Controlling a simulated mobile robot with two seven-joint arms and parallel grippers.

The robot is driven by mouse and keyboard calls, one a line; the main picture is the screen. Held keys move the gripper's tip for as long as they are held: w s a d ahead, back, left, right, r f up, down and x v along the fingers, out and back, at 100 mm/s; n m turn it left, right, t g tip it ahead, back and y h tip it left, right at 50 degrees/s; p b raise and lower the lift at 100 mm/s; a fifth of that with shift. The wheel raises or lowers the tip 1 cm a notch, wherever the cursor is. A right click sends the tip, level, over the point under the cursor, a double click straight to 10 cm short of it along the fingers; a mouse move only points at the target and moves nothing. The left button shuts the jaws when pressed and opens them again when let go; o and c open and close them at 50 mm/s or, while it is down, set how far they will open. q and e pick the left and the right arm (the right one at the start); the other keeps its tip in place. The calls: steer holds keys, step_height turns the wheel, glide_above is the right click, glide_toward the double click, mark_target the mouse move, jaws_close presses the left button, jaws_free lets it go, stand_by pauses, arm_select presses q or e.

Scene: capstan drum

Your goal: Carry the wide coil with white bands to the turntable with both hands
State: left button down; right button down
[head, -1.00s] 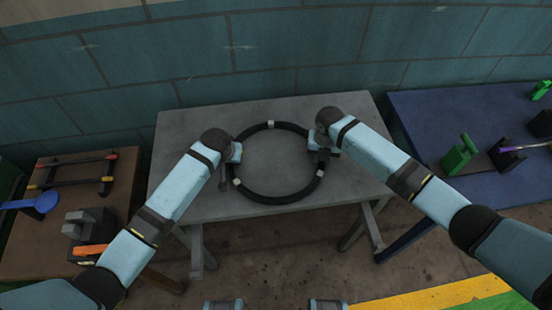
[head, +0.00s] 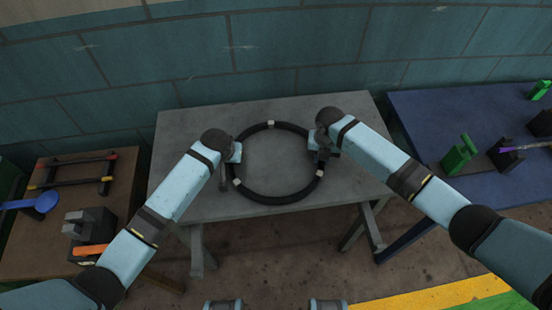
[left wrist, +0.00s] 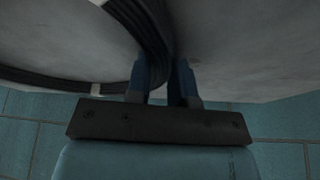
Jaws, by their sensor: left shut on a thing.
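The wide black coil with white bands (head: 268,198) lies as a large ring over the grey table (head: 185,205). My left gripper (head: 234,158) is at the ring's left side. In the left wrist view, the coil (left wrist: 150,35) runs down between the blue fingers of my left gripper (left wrist: 163,75), which is shut on it. My right gripper (head: 320,155) is at the ring's right side, touching or very close to it. Its fingers are too small and too hidden to tell whether they hold the coil. The turntable cannot be made out.
A brown table (head: 125,207) with a rack, a blue round-ended tool and a grey block stands at the left. A blue table (head: 430,113) with green and black fixtures is at the right. A teal block wall (head: 180,60) closes the back. Floor shows in front.

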arm_select(q)
steer(key=shift+a+r, duration=0.1)
steer(key=shift+a, duration=0.05)
arm_select(e)
steer(key=shift+w+d+r, duration=0.15)
steer(key=shift+w+d, duration=0.05)
